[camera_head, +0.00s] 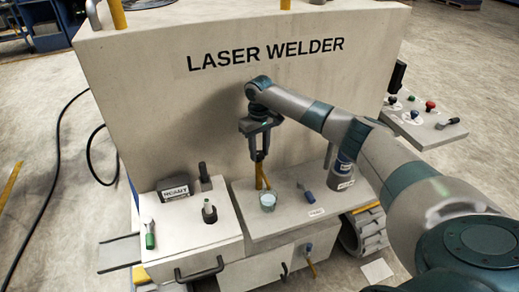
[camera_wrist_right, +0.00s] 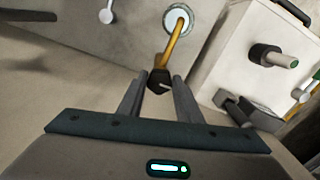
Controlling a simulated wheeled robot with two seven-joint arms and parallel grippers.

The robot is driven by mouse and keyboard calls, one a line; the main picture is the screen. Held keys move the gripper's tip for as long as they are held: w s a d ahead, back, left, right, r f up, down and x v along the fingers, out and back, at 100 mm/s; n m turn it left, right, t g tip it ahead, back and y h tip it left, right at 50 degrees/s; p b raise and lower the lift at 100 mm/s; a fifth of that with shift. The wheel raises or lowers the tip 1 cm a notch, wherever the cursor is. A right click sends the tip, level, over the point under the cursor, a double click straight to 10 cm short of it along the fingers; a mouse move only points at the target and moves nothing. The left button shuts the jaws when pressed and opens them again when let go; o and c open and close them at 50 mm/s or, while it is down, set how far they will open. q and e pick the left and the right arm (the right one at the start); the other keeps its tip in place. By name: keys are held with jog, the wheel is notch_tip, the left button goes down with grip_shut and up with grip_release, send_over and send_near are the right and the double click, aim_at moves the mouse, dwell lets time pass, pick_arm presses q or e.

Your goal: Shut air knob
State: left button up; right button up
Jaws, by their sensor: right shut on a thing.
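My right gripper (camera_head: 260,156) points down in front of the laser welder (camera_head: 265,55). It is shut on the dark end of a yellow lever (camera_head: 265,180). The wrist view shows the fingertips (camera_wrist_right: 160,77) around that dark end, and the yellow lever (camera_wrist_right: 176,45) runs from it to a pale round fitting (camera_wrist_right: 178,19). In the head view this round fitting (camera_head: 268,201) sits on the right grey panel. I cannot read an air label on any of these controls. My left gripper is not in view.
A side panel (camera_head: 427,118) with several coloured knobs stands at the right. A black cable (camera_head: 57,165) lies on the floor.

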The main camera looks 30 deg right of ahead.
aim_at(259, 154)
jog(key=o, duration=1)
jog(key=shift+o, duration=0.2)
jog(key=shift+r, duration=0.1)
notch_tip(259, 154, up, 17)
jog(key=b, duration=0.4)
jog(key=shift+r, duration=0.15)
